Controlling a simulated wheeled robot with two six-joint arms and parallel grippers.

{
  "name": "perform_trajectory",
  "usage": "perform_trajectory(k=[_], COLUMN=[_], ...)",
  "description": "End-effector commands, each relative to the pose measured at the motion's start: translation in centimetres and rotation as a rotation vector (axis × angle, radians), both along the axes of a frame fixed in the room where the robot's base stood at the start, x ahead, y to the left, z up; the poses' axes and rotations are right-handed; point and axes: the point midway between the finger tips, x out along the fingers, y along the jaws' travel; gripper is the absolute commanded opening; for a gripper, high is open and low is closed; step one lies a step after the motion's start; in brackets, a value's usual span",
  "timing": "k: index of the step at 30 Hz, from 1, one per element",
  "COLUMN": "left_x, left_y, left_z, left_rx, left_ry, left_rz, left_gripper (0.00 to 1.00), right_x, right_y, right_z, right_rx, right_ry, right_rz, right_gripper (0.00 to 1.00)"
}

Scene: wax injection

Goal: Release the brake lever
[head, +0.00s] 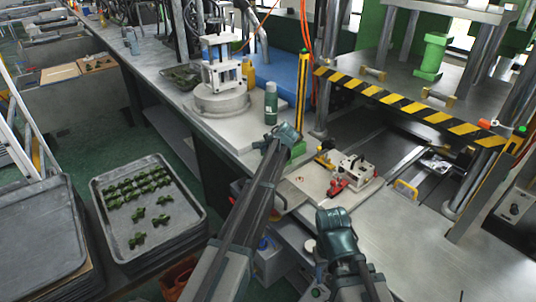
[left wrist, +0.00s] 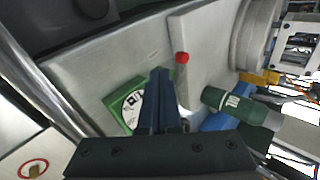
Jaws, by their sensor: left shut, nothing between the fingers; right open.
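A lever with a red tip (left wrist: 182,62) and a grey shaft shows in the left wrist view, just right of my left gripper's fingers (left wrist: 160,98). I cannot tell whether they touch. In the head view this lever is not clearly seen, with my left gripper (head: 287,133) over that part of the bench. The left fingers are shut and empty. My right gripper (head: 335,220) is open, low in front of the plate with the red-handled fixture (head: 352,172).
A green bottle (head: 271,104) stands on the bench behind my left gripper. A yellow-black striped bar (head: 415,107) crosses the press at right. A tray (head: 190,225) with several green parts is at lower left. A yellow handle (head: 405,190) stands on the right surface.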

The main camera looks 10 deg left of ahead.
Motion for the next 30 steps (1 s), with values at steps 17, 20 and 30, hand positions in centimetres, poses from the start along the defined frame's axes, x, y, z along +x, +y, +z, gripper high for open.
perform_trajectory(k=[17,20,30], left_x=[3.4,3.4,3.1], left_y=[3.2,3.2,4.1], left_z=[-1.0,-0.9,-0.9], left_rx=[0.0,0.0,-0.001], left_ry=[0.0,0.0,-0.001], left_rz=[0.0,0.0,-0.019], left_gripper=[0.0,0.0,0.0], right_x=[0.0,0.0,0.0], right_y=[0.0,0.0,0.0], right_z=[-0.9,-0.9,-1.0], right_rx=[0.0,0.0,0.0], right_ry=[0.0,0.0,0.0], right_rz=[0.0,0.0,0.0], right_gripper=[0.5,0.5,0.5])
